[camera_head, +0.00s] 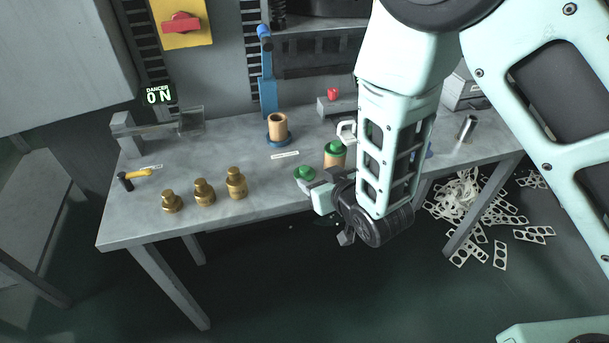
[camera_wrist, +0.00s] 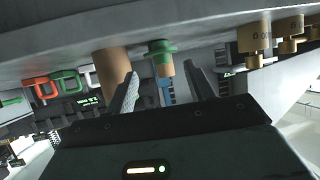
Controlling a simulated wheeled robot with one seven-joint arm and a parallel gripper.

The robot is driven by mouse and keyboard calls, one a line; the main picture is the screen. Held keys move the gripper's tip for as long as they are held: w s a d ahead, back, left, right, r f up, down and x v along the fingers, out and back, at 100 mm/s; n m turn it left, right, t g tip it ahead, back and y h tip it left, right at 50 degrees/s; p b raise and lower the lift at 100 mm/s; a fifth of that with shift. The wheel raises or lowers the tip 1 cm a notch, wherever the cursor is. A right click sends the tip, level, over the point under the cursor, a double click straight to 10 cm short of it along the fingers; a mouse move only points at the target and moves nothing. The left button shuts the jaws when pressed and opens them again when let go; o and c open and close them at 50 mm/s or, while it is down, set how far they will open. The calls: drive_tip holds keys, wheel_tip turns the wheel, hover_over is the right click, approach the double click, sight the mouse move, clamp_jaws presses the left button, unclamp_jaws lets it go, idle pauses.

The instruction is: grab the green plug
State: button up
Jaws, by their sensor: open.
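A green plug (camera_head: 304,172) with a wide rim sits on the bench near its front edge. Another green piece (camera_head: 335,147) tops a tan cylinder (camera_head: 334,161) just behind and to the right. My gripper (camera_head: 316,187) is at the bench's front edge, close to the nearer plug, partly hidden by my wrist. In the wrist view, which is upside down, the green plug (camera_wrist: 160,48) lies beyond and between the two spread fingers (camera_wrist: 160,76). The fingers are open and empty, apart from the plug.
Several brass weights (camera_head: 204,192) stand left on the grey bench (camera_head: 225,145). A tan cylinder on a blue base (camera_head: 278,129) stands behind the plug. Perforated scraps (camera_head: 480,205) lie on the floor at right.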

sight(307, 174)
drive_tip(key=shift+x, duration=2.95)
drive_tip(key=shift+s, duration=0.1)
drive_tip(key=c, duration=0.6)
